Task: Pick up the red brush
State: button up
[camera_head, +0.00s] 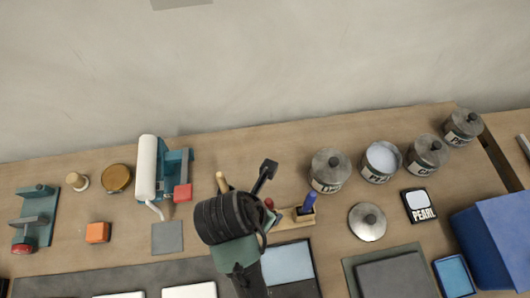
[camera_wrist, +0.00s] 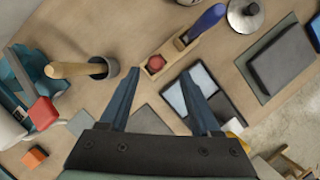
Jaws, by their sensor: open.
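A small wooden holder (camera_head: 290,219) stands on the bench; it also shows in the wrist view (camera_wrist: 166,61). A round red end (camera_wrist: 156,64), likely the red brush seen end-on, sits in one slot; in the head view a bit of red (camera_head: 268,203) shows beside my arm. A blue-handled brush (camera_wrist: 207,19) sits in the other slot and leans out (camera_head: 308,202). My gripper (camera_wrist: 160,74) is open and empty, its fingers spread above the bench below the red end in the wrist view. In the head view my arm hides part of the area beside the holder.
A wooden-handled tool (camera_wrist: 76,69) leans in a dark cup close left of the holder. Several metal tins (camera_head: 330,170) stand right. A pale tile set (camera_head: 287,263) lies in front. A white roller (camera_head: 146,168) is left. The wall is behind.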

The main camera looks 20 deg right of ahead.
jog(key=shift+w+p+x, duration=0.1)
jog(key=shift+p+x, duration=0.25)
jog(key=shift+x, duration=2.1)
jog(key=shift+w+p+x, duration=0.15)
jog(key=shift+p+x, duration=0.15)
jog(key=shift+x, duration=2.15)
jog(key=shift+a, duration=0.2)
grip_shut()
